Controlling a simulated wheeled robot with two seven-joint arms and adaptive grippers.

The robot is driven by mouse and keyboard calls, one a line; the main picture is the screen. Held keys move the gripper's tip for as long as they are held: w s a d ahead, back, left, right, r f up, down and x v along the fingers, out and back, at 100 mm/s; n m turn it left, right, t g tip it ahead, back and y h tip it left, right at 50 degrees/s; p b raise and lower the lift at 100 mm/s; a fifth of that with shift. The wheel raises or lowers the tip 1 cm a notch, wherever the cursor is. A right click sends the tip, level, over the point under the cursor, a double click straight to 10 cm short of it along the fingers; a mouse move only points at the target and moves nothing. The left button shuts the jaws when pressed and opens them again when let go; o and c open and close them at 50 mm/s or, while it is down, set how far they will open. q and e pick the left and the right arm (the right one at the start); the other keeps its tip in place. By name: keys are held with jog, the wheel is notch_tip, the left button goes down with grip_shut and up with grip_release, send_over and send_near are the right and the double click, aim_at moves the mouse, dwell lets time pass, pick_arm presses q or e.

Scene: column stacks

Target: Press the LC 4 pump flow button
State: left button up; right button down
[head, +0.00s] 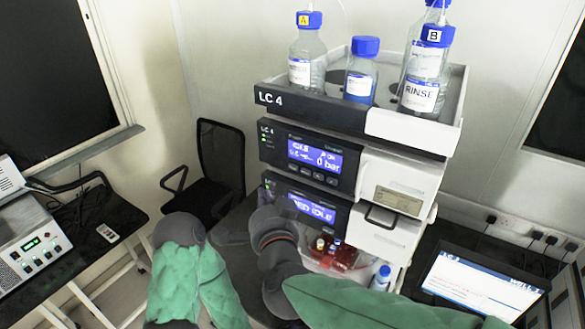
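The LC 4 stack stands right of centre in the head view. Its pump module (275,153) has a lit blue display (315,157) reading "0 bar". A row of several small dark buttons (312,175) sits under that display; their labels are too small to read. My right arm reaches across the front of the stack. What seems to be my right gripper (267,194) is dark and small in front of the lower module's left side, below the buttons and apart from them. Its fingers are not clear. My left gripper does not show.
A lower module with a second blue display (311,208) sits beneath the pump. Capped bottles stand in the top tray (385,125).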

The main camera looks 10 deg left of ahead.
aim_at(286, 165)
jog(key=w+d+b, duration=0.2)
jog(key=w+d, duration=0.1)
jog(key=w, duration=0.4)
jog(key=shift+w, duration=0.4)
jog(key=shift+w, duration=0.2)
dwell(1.1)
jog(key=shift+w, duration=0.2)
jog(key=shift+w+d, duration=0.25)
jog(key=shift+w, duration=0.1)
dwell(0.8)
dwell(0.3)
jog(key=shift+s+a, duration=0.3)
jog(key=shift+s, duration=0.5)
